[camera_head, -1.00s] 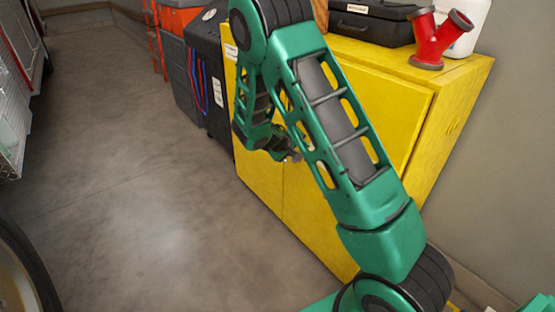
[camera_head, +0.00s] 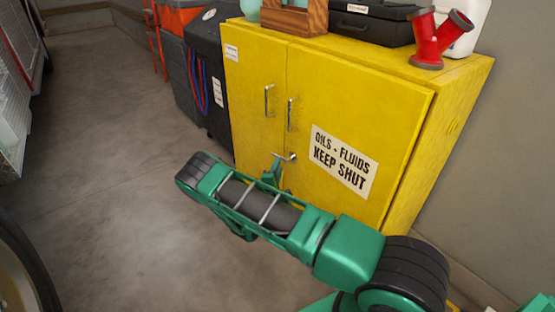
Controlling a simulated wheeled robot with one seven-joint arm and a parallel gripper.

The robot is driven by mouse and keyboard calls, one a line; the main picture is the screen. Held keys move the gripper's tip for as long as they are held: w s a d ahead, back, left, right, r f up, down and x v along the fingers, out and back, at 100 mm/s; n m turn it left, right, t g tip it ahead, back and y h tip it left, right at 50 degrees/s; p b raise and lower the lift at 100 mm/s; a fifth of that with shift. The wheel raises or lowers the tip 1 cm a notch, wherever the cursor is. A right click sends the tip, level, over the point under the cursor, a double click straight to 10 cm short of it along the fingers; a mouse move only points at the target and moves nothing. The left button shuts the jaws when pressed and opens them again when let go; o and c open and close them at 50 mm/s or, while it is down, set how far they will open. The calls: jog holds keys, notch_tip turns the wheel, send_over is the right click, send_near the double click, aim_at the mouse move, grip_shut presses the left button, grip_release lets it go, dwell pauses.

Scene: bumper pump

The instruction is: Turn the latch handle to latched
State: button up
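The latch handle (camera_head: 287,157) is a small silver bar low on the front of the yellow cabinet (camera_head: 340,100), near the seam between its two doors. It lies roughly sideways, slightly tilted; I cannot tell whether it is latched. Both doors look closed. My green arm crosses in front of the cabinet's lower part. A small green part of my arm's end (camera_head: 272,172) shows just below and left of the handle. My arm link hides most of my gripper, so its fingers and any contact with the handle cannot be made out.
Two upright door pulls (camera_head: 268,100) (camera_head: 291,114) stand out above the latch. A black case (camera_head: 372,24), a wooden crate (camera_head: 297,20) and a red pipe fitting (camera_head: 437,40) stand on the cabinet top. Dark bins (camera_head: 213,75) stand to the left. The floor at left is clear.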

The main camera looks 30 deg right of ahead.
jog(key=shift+n+t+y, duration=0.5)
jog(key=shift+n+t, duration=0.2)
jog(key=shift+n, duration=0.1)
jog(key=x, duration=0.3)
jog(key=f+x, duration=0.1)
jog(key=x, duration=0.2)
jog(key=a+x, duration=0.1)
jog(key=x, duration=0.3)
jog(key=shift+w+f, duration=0.35)
jog(key=shift+w, duration=0.05)
jog(key=shift+c, duration=0.6)
grip_shut()
